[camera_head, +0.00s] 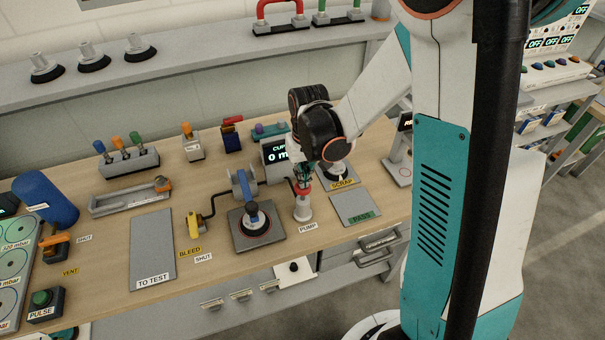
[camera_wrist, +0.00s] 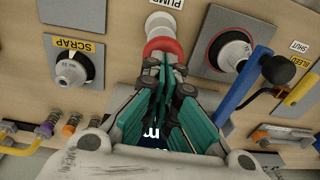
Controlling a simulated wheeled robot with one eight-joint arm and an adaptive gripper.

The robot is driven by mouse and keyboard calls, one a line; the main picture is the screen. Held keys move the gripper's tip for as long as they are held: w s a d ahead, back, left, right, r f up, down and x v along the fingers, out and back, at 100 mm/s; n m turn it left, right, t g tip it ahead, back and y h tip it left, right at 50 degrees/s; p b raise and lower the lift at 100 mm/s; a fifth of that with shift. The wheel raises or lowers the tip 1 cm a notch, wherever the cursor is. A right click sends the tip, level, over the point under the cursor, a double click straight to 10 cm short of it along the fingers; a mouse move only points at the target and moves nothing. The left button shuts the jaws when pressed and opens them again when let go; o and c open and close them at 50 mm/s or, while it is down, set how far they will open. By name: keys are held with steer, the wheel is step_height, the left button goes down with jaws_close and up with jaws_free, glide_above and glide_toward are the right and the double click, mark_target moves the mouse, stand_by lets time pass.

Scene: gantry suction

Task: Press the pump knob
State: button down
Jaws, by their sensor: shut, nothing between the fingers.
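The pump (camera_head: 302,209) stands on the bench behind the "PUMP" label, a pale cylinder with a red knob (camera_head: 303,189) on top. In the wrist view the red knob (camera_wrist: 157,46) lies just beyond my fingertips, with the pale pump body (camera_wrist: 158,22) behind it. My gripper (camera_head: 303,178) is right above the knob, pointing down, shut and empty. In the wrist view my gripper (camera_wrist: 164,68) has its teal fingers together and overlaps the knob's near edge. I cannot tell whether the fingertips touch the knob.
A display (camera_head: 276,153) stands behind the pump. The "SCRAP" plate (camera_wrist: 88,77) holds another cup. The "PASS" plate (camera_head: 356,207) is bare.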

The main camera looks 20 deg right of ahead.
step_height(320, 180, down, 4)
steer(key=b, duration=0.3)
steer(key=shift+r, duration=0.2)
step_height(320, 180, up, 14)
steer(key=p, duration=0.4)
steer(key=shift+s+d, duration=0.25)
steer(key=shift+s, duration=0.2)
